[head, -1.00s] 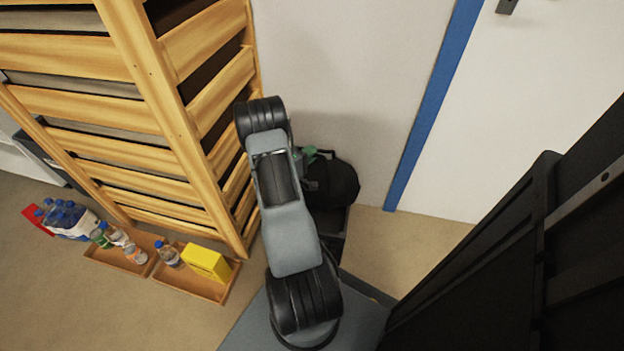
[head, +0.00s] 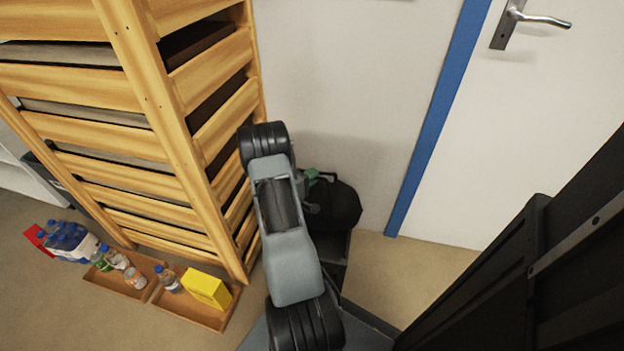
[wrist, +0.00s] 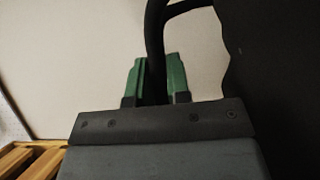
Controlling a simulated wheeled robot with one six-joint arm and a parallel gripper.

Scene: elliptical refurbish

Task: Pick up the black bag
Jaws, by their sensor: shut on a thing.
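The black bag (head: 335,207) sits against the wall on a dark box, just right of my arm in the head view. Part of it is hidden behind my arm. In the wrist view the bag (wrist: 275,70) is a dark mass on the right, with a black strap (wrist: 155,40) curving up from it. My gripper (wrist: 158,80) has green fingers, and they are shut on that strap, one on each side. In the head view only a bit of green on my gripper (head: 312,175) shows beside the bag's top.
A tall wooden drawer rack (head: 190,110) stands close on the left. Trays (head: 205,317) with bottles and a yellow box (head: 207,289) lie on the floor at lower left. A white door (head: 470,130) with a blue frame (head: 430,130) is at right. A black panel stands at lower right.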

